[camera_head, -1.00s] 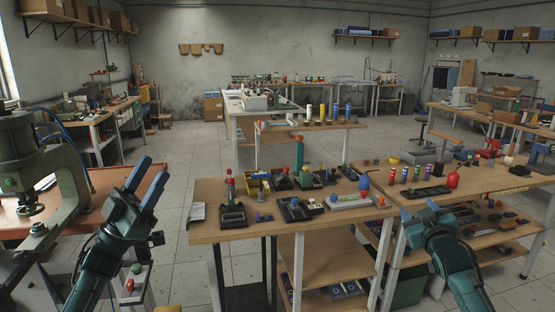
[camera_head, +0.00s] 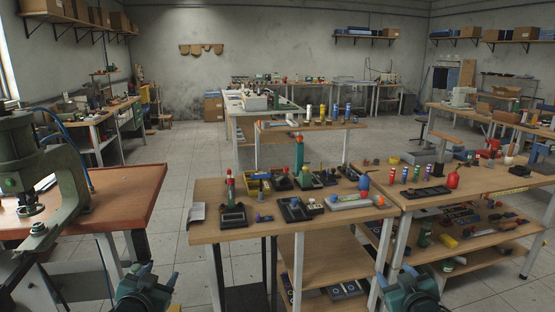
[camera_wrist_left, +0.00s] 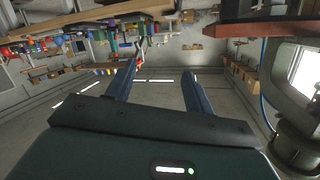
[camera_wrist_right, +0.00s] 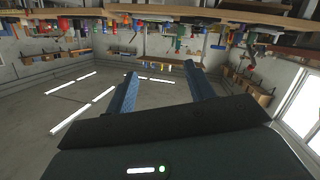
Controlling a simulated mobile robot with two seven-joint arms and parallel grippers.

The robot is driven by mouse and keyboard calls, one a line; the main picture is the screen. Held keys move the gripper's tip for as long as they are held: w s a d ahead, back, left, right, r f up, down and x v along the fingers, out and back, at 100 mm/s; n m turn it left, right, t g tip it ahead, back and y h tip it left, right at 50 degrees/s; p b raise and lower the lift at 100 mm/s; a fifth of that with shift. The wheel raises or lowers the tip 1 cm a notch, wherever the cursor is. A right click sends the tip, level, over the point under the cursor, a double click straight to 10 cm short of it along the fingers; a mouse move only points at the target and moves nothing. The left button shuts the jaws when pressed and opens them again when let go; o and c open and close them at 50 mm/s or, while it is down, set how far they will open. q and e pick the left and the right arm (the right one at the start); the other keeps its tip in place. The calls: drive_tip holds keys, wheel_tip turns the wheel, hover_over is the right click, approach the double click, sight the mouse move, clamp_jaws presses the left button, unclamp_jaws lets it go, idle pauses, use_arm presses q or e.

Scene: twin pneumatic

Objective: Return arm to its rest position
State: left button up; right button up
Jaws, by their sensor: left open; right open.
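My left gripper (camera_head: 145,272) is low at the bottom of the head view, between the press bench and the middle table. Its two blue fingers stand apart and hold nothing in the left wrist view (camera_wrist_left: 155,92). My right gripper (camera_head: 408,280) is at the bottom right of the head view, in front of the right table. Its fingers are also apart and empty in the right wrist view (camera_wrist_right: 160,88). Both grippers are clear of the tabletops in the head view.
A green press (camera_head: 62,180) stands on the brown bench (camera_head: 128,205) at the left. The middle wooden table (camera_head: 240,236) holds several small devices. Open floor (camera_head: 180,160) lies behind.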

use_arm(q)
drive_tip(key=s+d+f+g+h, duration=0.1)
drive_tip(key=s+d+f, duration=0.3)
drive_tip(key=s, duration=0.6)
drive_tip(key=s+d+f+g+h, duration=0.1)
drive_tip(key=s+d+f, duration=0.4)
drive_tip(key=s, duration=0.6)
drive_tip(key=s+d+f+g+h, duration=0.1)
drive_tip(key=s+d+f, duration=0.4)
drive_tip(key=s, duration=0.5)
drive_tip(key=shift+s+d+n+g, duration=0.3)
drive_tip(key=shift+s+g, duration=0.1)
drive_tip(key=shift+g, duration=0.5)
use_arm(e)
drive_tip(key=s+a+f+g+y, duration=0.1)
drive_tip(key=s+a+f, duration=0.3)
drive_tip(key=s, duration=0.6)
drive_tip(key=s+a+f+g+y, duration=0.1)
drive_tip(key=s+a+f, duration=0.4)
drive_tip(key=s, duration=0.6)
drive_tip(key=s+a+f+g+y, duration=0.1)
drive_tip(key=s+a+f, duration=0.4)
drive_tip(key=s, duration=0.5)
drive_tip(key=shift+s+a+m+g, duration=0.3)
drive_tip(key=shift+s+g, duration=0.1)
drive_tip(key=shift+g, duration=0.5)
drive_tip(key=shift+f, duration=0.15)
